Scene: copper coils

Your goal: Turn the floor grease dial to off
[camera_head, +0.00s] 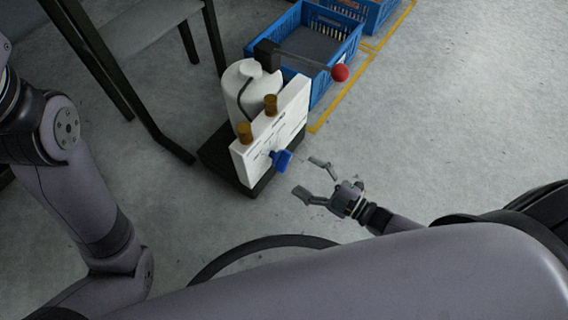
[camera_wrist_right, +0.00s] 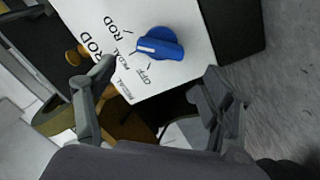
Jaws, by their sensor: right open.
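The blue dial (camera_head: 282,160) sits on the front of the white panel (camera_head: 296,114) of the floor grease unit. In the right wrist view the dial (camera_wrist_right: 160,43) shows a white mark at its left end, facing left toward the printed labels, seemingly nearest PEDAL. The OFF label (camera_wrist_right: 148,76) is below the dial there. My right gripper (camera_head: 311,180) is open and empty, apart from the dial and to its lower right in the head view. Its fingers (camera_wrist_right: 155,80) show below the dial in the wrist view. My left gripper is out of view.
The unit has a white tank (camera_head: 241,88), brass fittings (camera_head: 245,132) and a lever with a red ball (camera_head: 340,73), on a black base (camera_head: 215,158). Behind it is a blue crate (camera_head: 345,50). A dark-legged table (camera_head: 130,22) stands upper left. Floor right of the unit is clear.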

